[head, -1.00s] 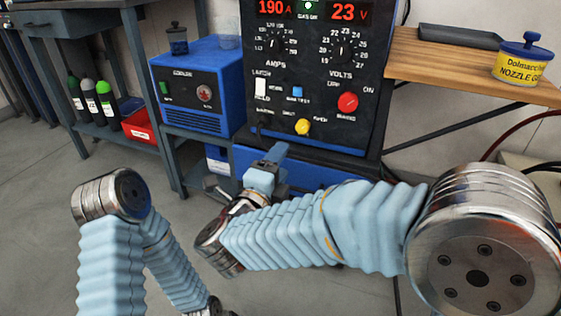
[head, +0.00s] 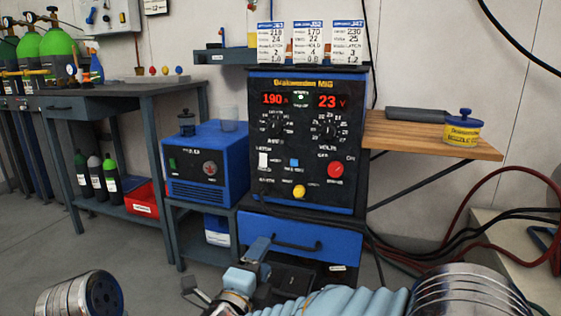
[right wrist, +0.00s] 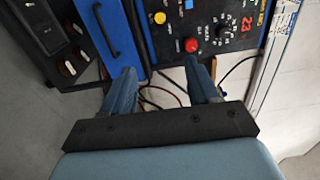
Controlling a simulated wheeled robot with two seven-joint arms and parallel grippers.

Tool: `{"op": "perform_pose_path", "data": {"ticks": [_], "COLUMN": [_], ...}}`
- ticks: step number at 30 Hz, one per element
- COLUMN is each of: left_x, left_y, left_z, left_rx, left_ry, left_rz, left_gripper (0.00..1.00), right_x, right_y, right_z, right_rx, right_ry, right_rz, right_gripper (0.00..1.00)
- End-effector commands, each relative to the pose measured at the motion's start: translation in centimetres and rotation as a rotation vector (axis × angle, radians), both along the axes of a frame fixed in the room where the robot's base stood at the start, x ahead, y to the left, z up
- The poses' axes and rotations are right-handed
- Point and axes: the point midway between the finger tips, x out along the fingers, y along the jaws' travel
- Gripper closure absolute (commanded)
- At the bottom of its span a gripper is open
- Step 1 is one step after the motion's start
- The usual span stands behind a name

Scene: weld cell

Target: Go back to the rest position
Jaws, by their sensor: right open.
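My right gripper (head: 258,254) is low in the middle of the head view, in front of the welding machine's blue drawer. In the right wrist view its two blue fingers (right wrist: 160,82) stand apart with nothing between them. My left gripper is out of sight; only a metal joint of my left arm shows at the bottom left of the head view. The welding machine (head: 308,185) has lit displays reading 190 and 23. Its blue drawer (head: 325,238) has a dark handle and appears shut.
A blue cooler box (head: 207,165) stands left of the machine. A wooden shelf (head: 400,138) on the right holds a dark tray (head: 415,115) and a nozzle-gel tub (head: 462,130). A workbench (head: 120,92) stands at the left. Cables hang at the right.

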Motion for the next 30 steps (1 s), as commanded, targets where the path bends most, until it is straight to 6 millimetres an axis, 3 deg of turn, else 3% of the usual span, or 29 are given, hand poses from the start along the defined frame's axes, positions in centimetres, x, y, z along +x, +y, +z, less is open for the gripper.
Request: {"op": "perform_pose_path", "data": {"ticks": [11,17,23,25,28,30], "left_x": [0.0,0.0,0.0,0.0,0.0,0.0], "left_y": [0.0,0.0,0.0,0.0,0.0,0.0], "left_z": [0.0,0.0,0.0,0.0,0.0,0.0], "left_rx": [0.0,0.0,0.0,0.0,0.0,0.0], "left_ry": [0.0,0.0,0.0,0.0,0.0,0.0], "left_rz": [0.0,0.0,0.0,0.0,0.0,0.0], "left_gripper": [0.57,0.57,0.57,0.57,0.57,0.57], "right_x": [3.7,5.9,6.8,6.1,3.1,0.0], "right_y": [-1.5,-3.2,-6.4,-8.2,-11.0,-12.6], "right_z": [-5.5,-11.2,-20.6,-25.2,-32.6,-36.8], "right_rx": [-0.169,-0.315,-0.506,-0.581,-0.679,-0.722], "right_ry": [0.118,0.246,0.465,0.576,0.76,0.872], "right_rz": [0.092,0.191,0.368,0.467,0.658,0.802], "right_gripper": [0.41,0.41,0.41,0.41,0.41,0.41]}}
